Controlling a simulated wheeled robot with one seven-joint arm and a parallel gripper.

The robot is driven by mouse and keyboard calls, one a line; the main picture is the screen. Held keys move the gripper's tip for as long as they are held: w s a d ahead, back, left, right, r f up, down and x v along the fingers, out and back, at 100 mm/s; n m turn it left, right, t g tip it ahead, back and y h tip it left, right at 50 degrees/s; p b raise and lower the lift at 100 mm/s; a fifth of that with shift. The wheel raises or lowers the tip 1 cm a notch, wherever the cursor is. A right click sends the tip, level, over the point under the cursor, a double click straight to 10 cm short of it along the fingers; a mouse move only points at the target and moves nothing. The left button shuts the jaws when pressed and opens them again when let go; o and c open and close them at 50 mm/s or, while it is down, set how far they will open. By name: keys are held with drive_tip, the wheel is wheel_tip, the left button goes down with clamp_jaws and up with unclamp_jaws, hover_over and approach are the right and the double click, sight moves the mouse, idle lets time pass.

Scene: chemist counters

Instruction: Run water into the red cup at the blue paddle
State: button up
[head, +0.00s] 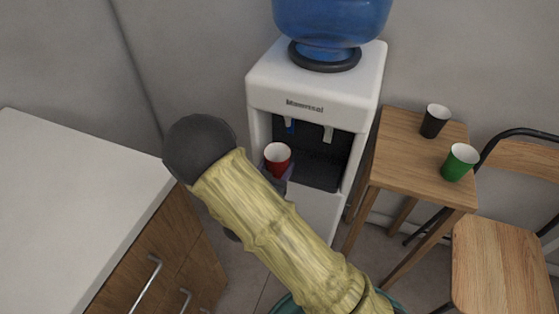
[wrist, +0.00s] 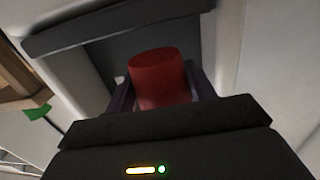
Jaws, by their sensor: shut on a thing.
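The red cup (head: 277,160) with a white inside is upright in my gripper (head: 280,172), at the front left of the dispenser's dark bay. In the wrist view the red cup (wrist: 156,78) sits between the two dark purple fingers of my gripper (wrist: 160,92). The blue paddle (head: 290,126) is at the bay's upper left, above and slightly right of the cup in the head view. I cannot tell whether the cup touches it. No water stream shows. My forearm hides the lower front of the white water dispenser (head: 262,92).
A white paddle (head: 328,134) is right of the blue one. A blue bottle (head: 330,18) tops the dispenser. A wooden stand (head: 400,170) at right holds a black cup (head: 434,121) and a green cup (head: 459,163). A chair (head: 505,255) and a white counter (head: 70,210) flank the space.

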drive_tip(key=shift+f+v, duration=0.2)
drive_tip(key=shift+v, duration=3.25)
drive_tip(key=shift+s+d, duration=0.1)
drive_tip(key=shift+d, duration=0.1)
wheel_tip(320, 180, up, 26)
drive_tip(key=p, duration=2.6)
hover_over(275, 174)
drive_tip(key=v, duration=0.4)
drive_tip(key=shift+s+a+f, duration=0.15)
drive_tip(key=shift+f, duration=0.2)
